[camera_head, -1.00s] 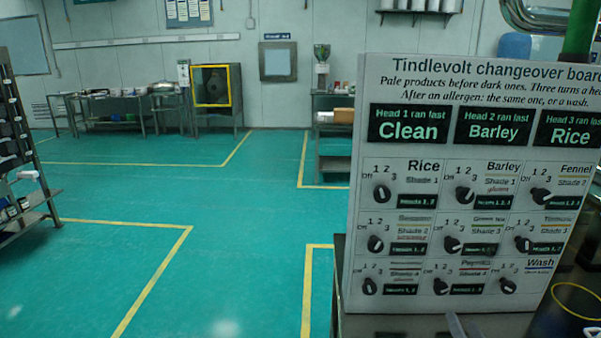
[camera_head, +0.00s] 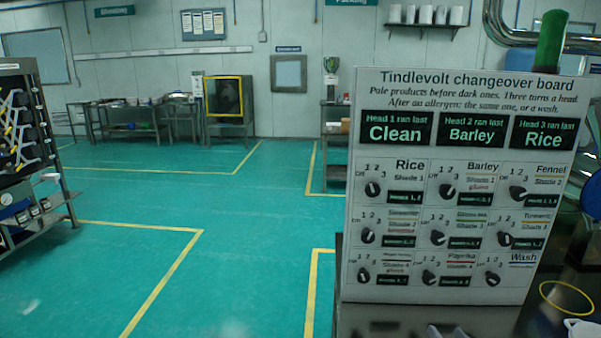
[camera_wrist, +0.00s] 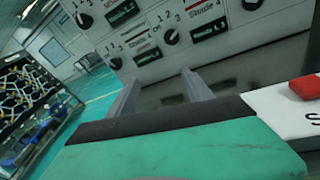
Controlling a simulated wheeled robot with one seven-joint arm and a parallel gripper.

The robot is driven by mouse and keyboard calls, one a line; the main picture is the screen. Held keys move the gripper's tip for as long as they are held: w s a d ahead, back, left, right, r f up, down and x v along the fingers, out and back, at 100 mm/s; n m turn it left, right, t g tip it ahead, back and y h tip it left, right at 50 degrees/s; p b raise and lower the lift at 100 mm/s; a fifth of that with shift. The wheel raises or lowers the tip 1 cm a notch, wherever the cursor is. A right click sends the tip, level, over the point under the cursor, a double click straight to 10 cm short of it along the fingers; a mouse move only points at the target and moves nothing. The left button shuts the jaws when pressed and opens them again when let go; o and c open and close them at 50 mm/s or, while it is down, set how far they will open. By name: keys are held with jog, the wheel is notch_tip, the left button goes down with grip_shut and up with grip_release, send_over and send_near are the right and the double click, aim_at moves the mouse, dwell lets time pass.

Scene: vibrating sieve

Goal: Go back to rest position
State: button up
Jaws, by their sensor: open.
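The changeover board (camera_head: 455,285) stands upright on a dark bench at the right of the head view. Its top displays read Head 1 Clean, Head 2 Barley and Head 3 Rice. Below are three rows of black knobs, including the Rice knob (camera_head: 372,189), Barley knob (camera_head: 447,191) and Fennel knob (camera_head: 518,193). Their exact settings are too small to read surely. In the wrist view my gripper (camera_wrist: 159,82) is open, its two grey fingers apart with nothing between them. It is in front of the lower board (camera_wrist: 150,68), which is tilted in that view.
A white box with a red button (camera_wrist: 307,86) is at the right of the wrist view. A yellow ring (camera_head: 567,300) lies on the bench at right. A rack (camera_head: 30,150) stands at far left. The green floor (camera_head: 110,250) between, with yellow lines, is clear.

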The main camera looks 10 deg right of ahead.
jog(key=w+a+n+g+y+p, duration=0.1)
jog(key=w+a+n+g+y, duration=0.25)
jog(key=a+n, duration=0.75)
jog(key=w+a+n+g+y, duration=0.2)
jog(key=a+n+g+y, duration=0.15)
jog(key=a+n, duration=0.65)
jog(key=s+a+r+n+g+h, duration=0.2)
jog(key=s+a+r+n+g, duration=0.1)
jog(key=s+a+n, duration=0.2)
jog(key=s+a+r+n+g+h+p, duration=0.1)
jog(key=s+a+n, duration=0.5)
jog(key=n, duration=0.8)
notch_tip(320, 180, up, 3)
jog(key=s+g+h, duration=0.1)
jog(key=s+g, duration=0.1)
jog(key=shift+s+a+h, duration=0.2)
jog(key=shift+s+h, duration=0.1)
jog(key=shift+s, duration=0.05)
jog(key=shift+d, duration=0.1)
